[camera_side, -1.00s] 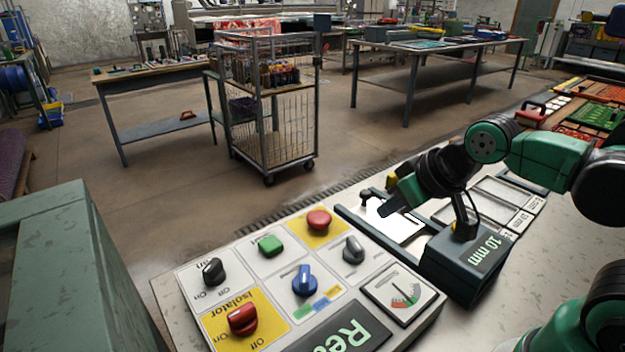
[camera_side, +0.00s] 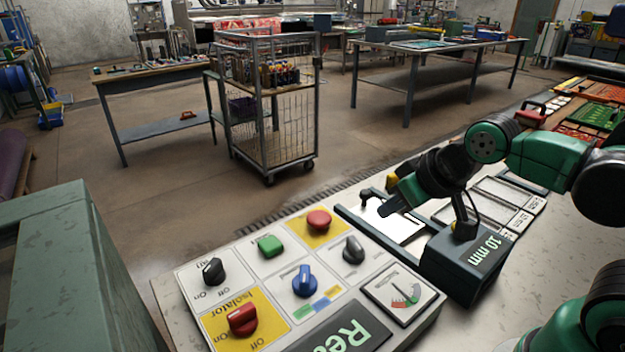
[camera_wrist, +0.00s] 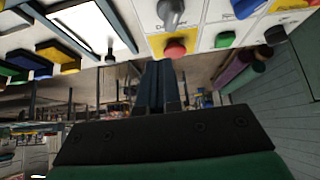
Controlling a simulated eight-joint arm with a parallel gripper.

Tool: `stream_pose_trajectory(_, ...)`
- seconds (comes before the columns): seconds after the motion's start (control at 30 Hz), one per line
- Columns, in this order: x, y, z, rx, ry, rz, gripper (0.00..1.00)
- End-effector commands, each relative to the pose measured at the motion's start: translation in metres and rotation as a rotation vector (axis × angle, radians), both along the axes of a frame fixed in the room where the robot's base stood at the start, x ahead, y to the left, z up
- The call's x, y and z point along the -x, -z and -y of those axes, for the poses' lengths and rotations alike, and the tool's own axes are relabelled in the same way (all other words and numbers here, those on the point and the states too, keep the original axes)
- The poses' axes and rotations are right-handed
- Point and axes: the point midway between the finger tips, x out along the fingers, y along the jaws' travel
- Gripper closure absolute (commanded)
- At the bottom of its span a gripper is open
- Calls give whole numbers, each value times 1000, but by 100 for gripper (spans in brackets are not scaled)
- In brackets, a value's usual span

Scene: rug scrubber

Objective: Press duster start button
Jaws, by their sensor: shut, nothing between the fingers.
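A tilted control panel stands at the front centre of the side view. Its green button (camera_side: 270,246) sits on a white square, left of a round red button (camera_side: 319,219) on a yellow square. I cannot read which button is labelled duster start. In the wrist view the green button (camera_wrist: 225,39) is right of the red button (camera_wrist: 175,48). My gripper (camera_side: 384,211) is shut and empty, over the bright white plate to the right of the panel, apart from the buttons. Its fingers (camera_wrist: 160,85) show below the red button in the wrist view.
The panel also carries a grey switch (camera_side: 353,250), blue knob (camera_side: 305,281), black knob (camera_side: 213,270), red isolator knob (camera_side: 242,320) and gauge (camera_side: 404,293). A "10 mm" block (camera_side: 466,264) stands right. A green cabinet (camera_side: 60,270) is at left.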

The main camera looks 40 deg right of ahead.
Motion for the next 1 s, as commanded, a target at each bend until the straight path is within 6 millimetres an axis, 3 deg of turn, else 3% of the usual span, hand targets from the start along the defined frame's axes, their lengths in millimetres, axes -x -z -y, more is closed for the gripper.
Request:
stream_pose_trajectory(0.77, -1, 0, 0, 2, -4, 1, 100)
stream_pose_trajectory(1.0, -28, -13, -17, 96, -166, 36, 100)
